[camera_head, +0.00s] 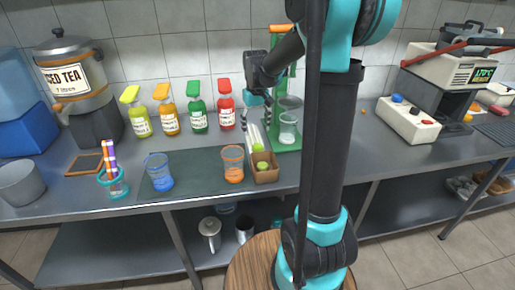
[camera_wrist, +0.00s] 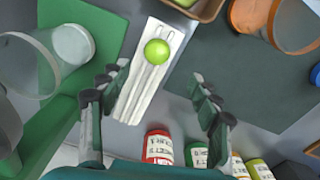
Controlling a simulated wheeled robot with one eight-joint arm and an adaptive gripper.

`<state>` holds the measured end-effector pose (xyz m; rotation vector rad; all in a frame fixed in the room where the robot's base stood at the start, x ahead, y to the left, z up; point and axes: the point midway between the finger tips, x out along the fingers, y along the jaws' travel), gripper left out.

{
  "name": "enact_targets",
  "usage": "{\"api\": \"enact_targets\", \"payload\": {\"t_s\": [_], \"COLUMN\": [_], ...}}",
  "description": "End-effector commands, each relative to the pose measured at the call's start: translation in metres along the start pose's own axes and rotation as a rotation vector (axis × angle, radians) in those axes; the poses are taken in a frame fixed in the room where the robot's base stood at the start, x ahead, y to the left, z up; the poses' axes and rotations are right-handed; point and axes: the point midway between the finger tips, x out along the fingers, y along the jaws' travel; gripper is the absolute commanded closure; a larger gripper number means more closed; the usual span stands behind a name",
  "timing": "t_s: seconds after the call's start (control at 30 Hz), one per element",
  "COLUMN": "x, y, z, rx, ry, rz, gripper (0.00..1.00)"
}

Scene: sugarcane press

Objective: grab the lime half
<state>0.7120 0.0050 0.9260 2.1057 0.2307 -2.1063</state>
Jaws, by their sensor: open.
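A round green lime half (camera_wrist: 157,51) lies on a long white tray (camera_wrist: 143,88) in the wrist view. In the head view the lime half (camera_head: 258,148) sits on the pale tray, just behind a brown box. My gripper (camera_wrist: 160,85) is open and empty, its fingers spread to either side of the tray, with the lime half beyond the fingertips. In the head view my gripper (camera_head: 255,112) points down above the tray, apart from the lime half.
The brown box (camera_head: 265,176) holds another green piece. An orange cup (camera_head: 233,164) and blue cup (camera_head: 158,172) stand on the dark mat (camera_head: 200,179). A green press (camera_head: 279,60) with a clear glass (camera_head: 288,128) is close right. Several coloured bottles (camera_head: 198,115) stand behind.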

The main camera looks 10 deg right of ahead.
Motion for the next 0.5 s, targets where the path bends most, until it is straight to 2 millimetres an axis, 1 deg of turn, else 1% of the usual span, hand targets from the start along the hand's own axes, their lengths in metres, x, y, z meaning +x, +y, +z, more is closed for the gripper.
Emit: {"api": "enact_targets", "payload": {"t_s": [0.03,0.1,0.37,0.5], "x": [0.008,0.017,0.034,0.054], "y": [0.000,0.000,0.001,0.005], "z": [0.000,0.000,0.001,0.002], "rx": [0.000,0.000,0.000,0.000], "ry": [0.000,0.000,0.000,0.000], "rz": [0.000,0.000,0.000,0.000], "gripper": [0.37,0.37,0.37,0.37]}}
